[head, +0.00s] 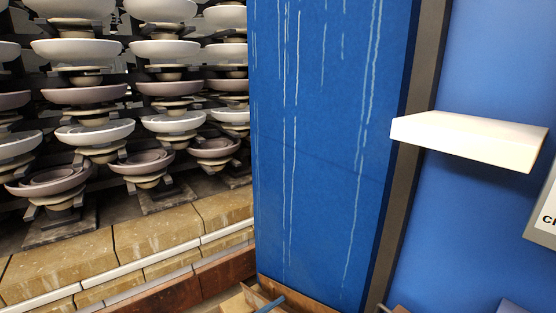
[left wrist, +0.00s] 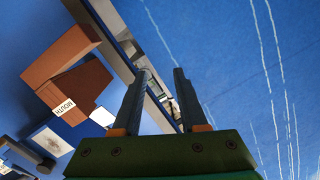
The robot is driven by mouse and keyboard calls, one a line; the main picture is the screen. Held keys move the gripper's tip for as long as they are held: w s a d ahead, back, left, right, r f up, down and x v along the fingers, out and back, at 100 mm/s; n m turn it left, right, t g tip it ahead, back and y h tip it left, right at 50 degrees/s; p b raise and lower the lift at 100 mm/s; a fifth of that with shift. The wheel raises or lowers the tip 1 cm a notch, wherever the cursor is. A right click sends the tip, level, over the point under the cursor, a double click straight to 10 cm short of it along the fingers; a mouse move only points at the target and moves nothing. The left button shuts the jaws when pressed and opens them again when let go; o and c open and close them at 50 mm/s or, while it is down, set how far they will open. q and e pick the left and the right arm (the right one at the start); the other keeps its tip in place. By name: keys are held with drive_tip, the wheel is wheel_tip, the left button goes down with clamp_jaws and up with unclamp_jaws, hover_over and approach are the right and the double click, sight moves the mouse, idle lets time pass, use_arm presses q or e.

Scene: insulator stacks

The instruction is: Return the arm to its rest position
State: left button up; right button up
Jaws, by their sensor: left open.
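My left gripper (left wrist: 163,78) shows in the left wrist view, with its two dark fingers apart and nothing clearly held between them. Neither gripper nor arm shows in the head view. My right gripper is in neither view.
A blue panel with pale streaks (head: 320,150) stands in the middle of the head view. A white shelf (head: 470,138) juts out at right. Stacked insulators (head: 95,133) stand on stone blocks (head: 155,238) at left. The left wrist view shows a brown block (left wrist: 62,50) and a "MOUTH" label (left wrist: 64,106).

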use_arm(q)
drive_tip(key=s+a+f+n+g+y, duration=0.1)
drive_tip(key=s+a+f+n+y, duration=0.4)
drive_tip(key=f, duration=0.6)
drive_tip(key=s+a+f+n+y, duration=0.4)
drive_tip(key=s+a+f, duration=0.3)
drive_tip(key=f, duration=0.4)
drive_tip(key=s+a+f+n+g+y, duration=0.1)
drive_tip(key=s+a+f+g, duration=0.1)
drive_tip(key=s, duration=0.8)
drive_tip(key=s+a+f+n+g+y, duration=0.1)
drive_tip(key=s+a+f+g, duration=0.2)
drive_tip(key=s+f, duration=0.3)
drive_tip(key=s+a+f+n+g+y, duration=0.1)
drive_tip(key=s+f+g, duration=0.3)
drive_tip(key=s, duration=1.1)
drive_tip(key=shift+s+a+f+n, duration=0.2)
drive_tip(key=shift+a+f+n, duration=0.1)
drive_tip(key=shift+a, duration=0.35)
drive_tip(key=shift+w, duration=0.1)
